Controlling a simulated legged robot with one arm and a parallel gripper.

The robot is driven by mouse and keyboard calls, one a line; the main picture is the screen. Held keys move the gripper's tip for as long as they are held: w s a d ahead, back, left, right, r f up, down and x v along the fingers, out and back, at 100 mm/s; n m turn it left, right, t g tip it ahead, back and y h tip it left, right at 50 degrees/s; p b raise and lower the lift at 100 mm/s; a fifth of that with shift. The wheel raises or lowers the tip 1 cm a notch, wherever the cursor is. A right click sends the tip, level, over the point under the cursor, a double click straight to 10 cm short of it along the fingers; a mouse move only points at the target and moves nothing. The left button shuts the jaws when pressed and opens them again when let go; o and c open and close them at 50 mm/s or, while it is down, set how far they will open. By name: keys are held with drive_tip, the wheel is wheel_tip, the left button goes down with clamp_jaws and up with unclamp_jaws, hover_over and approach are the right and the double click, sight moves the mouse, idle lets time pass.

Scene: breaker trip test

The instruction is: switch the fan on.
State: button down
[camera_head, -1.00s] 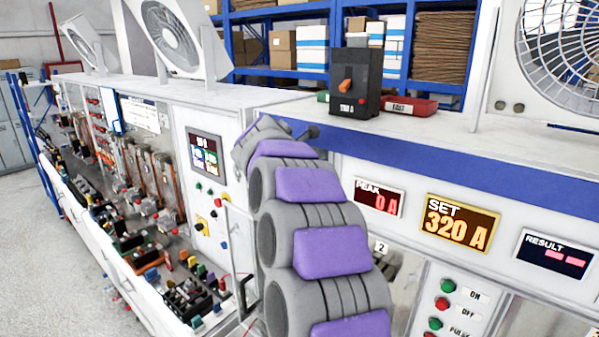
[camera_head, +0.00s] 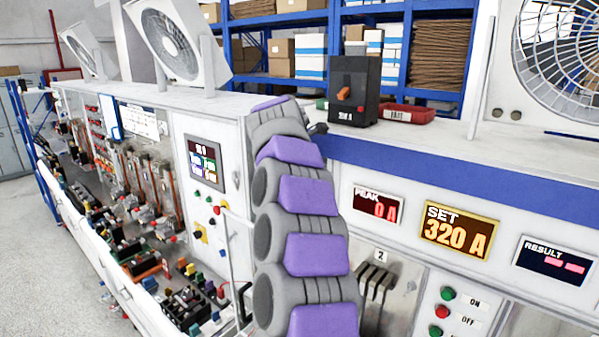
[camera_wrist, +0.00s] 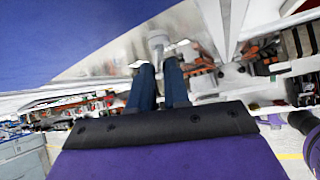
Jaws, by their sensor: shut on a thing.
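Two more white fans (camera_head: 172,42) stand tilted on the bench top at the left. In the wrist view my gripper (camera_wrist: 160,72) has two dark blue fingers, shut on a pale grey piece (camera_wrist: 157,42) at their tips. I cannot tell whether this piece is a fan switch. In the head view my grey and purple arm rises in front of the bench and the fingers are hidden.
A black breaker with an orange lever (camera_head: 355,92) and a red tray (camera_head: 408,112) sit on the bench top. Panel displays read PEAK 0 A (camera_head: 378,206) and SET 320 A (camera_head: 457,230). Green and red buttons (camera_head: 443,312) are at the lower right.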

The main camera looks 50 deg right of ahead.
drive_tip(key=shift+r, duration=0.15)
drive_tip(key=c, duration=1.4)
unclamp_jaws()
drive_tip(key=o, duration=0.3)
drive_tip(key=shift+d, duration=0.3)
drive_tip(key=v, duration=1.7)
